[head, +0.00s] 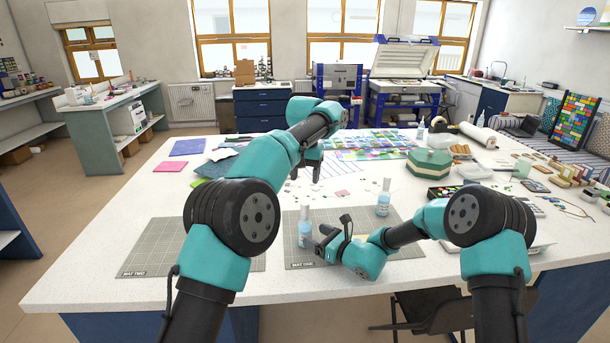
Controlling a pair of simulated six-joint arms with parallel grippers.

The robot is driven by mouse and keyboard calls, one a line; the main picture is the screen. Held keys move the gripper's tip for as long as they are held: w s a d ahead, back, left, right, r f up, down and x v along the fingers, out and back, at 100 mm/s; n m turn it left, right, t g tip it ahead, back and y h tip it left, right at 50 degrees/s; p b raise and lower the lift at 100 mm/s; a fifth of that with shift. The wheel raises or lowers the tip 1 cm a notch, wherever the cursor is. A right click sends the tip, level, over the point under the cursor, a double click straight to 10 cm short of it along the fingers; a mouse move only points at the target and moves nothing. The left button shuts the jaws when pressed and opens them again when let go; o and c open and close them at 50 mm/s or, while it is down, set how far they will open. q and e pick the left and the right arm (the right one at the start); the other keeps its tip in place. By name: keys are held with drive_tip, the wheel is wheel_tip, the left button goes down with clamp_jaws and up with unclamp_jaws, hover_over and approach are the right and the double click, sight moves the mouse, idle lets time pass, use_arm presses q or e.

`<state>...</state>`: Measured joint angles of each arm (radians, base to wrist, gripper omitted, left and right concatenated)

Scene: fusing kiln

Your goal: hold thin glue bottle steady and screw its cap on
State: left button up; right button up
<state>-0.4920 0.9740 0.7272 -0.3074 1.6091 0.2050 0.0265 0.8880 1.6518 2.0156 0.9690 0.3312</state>
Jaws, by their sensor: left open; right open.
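A small bottle of pale blue liquid with a white top (304,228) stands upright on the right cutting mat (296,257), labelled MAT ONE. A second, similar bottle (383,200) stands upright near that mat's far right part. I cannot read the labels to tell which is the thin glue, and a loose cap cannot be made out. My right gripper (325,238) is open, low over the mat, just right of the nearer bottle; contact cannot be told. My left gripper (315,172) is open and empty, higher and farther back over the white table (130,220).
Another mat, MAT TWO (150,250), lies left, partly behind my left arm. Coloured glass sheets (188,147) lie at the back left. A green lidded box (429,163) and many small items crowd the right side.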

drive_tip(key=v, duration=1)
drive_tip(key=shift+s+d, duration=0.25)
drive_tip(key=shift+s, duration=0.05)
